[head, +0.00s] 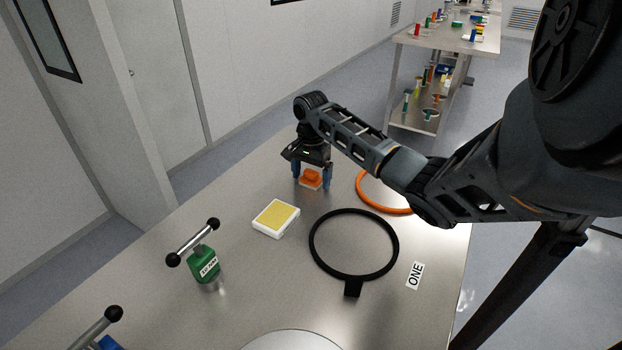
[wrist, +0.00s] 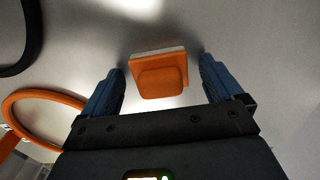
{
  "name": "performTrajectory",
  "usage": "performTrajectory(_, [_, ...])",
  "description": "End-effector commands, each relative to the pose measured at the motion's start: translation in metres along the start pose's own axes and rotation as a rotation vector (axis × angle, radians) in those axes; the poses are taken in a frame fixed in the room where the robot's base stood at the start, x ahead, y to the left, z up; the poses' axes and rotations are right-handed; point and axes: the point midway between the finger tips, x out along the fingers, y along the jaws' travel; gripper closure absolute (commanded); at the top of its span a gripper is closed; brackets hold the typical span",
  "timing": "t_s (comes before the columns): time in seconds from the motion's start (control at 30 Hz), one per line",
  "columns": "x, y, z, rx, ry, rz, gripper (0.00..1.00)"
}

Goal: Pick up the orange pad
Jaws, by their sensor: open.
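The orange pad (head: 312,178) lies on the metal table, with an orange block-like grip on top and a pale layer at its base. In the wrist view the orange pad (wrist: 162,78) sits between and a little beyond my fingers. My gripper (head: 312,178) points down over the pad, its two blue fingers apart on either side of it. In the wrist view my gripper (wrist: 160,85) is open, with visible gaps between each finger and the pad. Part of the pad is hidden behind the gripper in the head view.
A yellow-topped white pad (head: 276,217) lies to the front left. A black ring (head: 313,258) and an orange ring (head: 377,206) lie to the right. A green valve with a T-handle (head: 205,262) stands at the left.

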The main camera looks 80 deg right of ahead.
Motion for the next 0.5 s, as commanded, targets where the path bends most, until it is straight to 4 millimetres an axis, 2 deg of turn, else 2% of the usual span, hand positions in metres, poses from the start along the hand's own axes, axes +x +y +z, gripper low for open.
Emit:
performTrajectory(0.17, [-0.0002, -0.0002, 0.0000, 0.000, 0.000, -0.001, 0.07])
performTrajectory(0.5, [-0.0004, -0.0003, 0.0001, 0.000, 0.000, -0.001, 0.40])
